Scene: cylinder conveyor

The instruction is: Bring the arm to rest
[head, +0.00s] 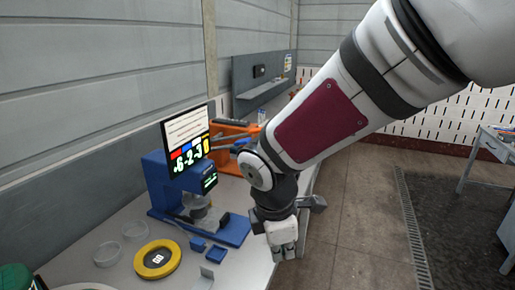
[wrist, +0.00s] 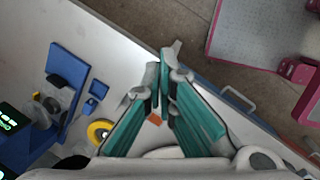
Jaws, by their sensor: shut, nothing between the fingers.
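My arm reaches in from the upper right of the head view and bends down at the wrist. My gripper (head: 284,252) hangs pointing downward, in front of the workbench (head: 126,222) near its right edge. In the wrist view my gripper (wrist: 160,76) has its teal-backed fingers drawn together at the tips. It is shut, and nothing shows between the fingertips.
A blue machine (head: 158,180) with a screen stands on the bench, left of my gripper. A yellow ring (head: 158,259) and clear dishes (head: 107,254) lie nearby. An orange device (head: 233,129) stands behind. Open floor (head: 345,200) lies to the right.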

